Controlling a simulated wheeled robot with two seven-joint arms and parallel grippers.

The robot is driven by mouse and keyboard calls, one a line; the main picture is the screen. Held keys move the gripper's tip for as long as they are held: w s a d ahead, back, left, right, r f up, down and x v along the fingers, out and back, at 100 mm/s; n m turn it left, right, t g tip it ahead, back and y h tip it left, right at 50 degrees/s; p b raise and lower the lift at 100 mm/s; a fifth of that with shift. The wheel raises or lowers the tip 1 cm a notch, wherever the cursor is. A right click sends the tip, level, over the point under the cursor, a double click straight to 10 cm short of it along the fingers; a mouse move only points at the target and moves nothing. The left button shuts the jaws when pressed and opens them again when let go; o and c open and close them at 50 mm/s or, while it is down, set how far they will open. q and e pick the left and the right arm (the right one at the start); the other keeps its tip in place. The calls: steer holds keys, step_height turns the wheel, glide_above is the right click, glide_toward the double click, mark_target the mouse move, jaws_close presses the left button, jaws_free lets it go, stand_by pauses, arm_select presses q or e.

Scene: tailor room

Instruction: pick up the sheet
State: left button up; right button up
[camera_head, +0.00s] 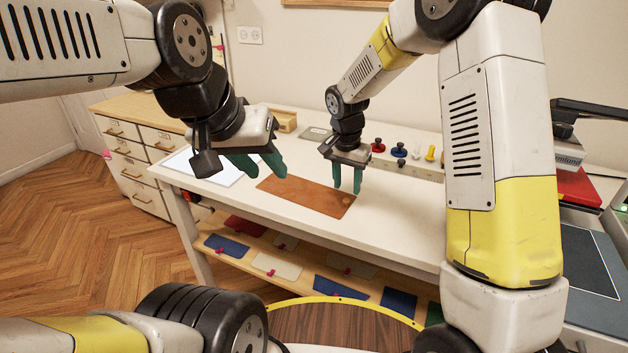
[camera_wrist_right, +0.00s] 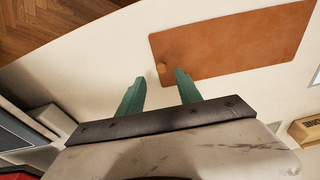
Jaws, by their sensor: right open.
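A brown rectangular sheet (camera_head: 300,196) lies flat on the white table. It fills the upper right of the right wrist view (camera_wrist_right: 235,42). A small round tan disc (camera_wrist_right: 162,67) lies at one corner of it. My right gripper (camera_head: 347,182) is open and empty, fingers pointing down near the sheet's right end. In the right wrist view its green fingertips (camera_wrist_right: 157,84) are apart near the disc's corner, with no contact visible. My left gripper (camera_head: 259,163) has its fingers apart, with nothing seen between them, near the sheet's left end and a pale blue-edged panel (camera_head: 206,169).
The white table (camera_head: 400,226) is clear in front of the sheet. Coloured knobs (camera_head: 399,150) stand along its back. A shelf below holds several coloured pieces (camera_head: 277,266). A wooden tray (camera_head: 284,121) sits at the back left, and a press with a red part (camera_head: 578,188) at the right.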

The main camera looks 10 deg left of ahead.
mark_target(346, 200)
steer(key=f, duration=0.3)
steer(key=w+f, duration=0.1)
steer(key=f, duration=0.1)
steer(key=shift+f, duration=0.15)
jaws_close()
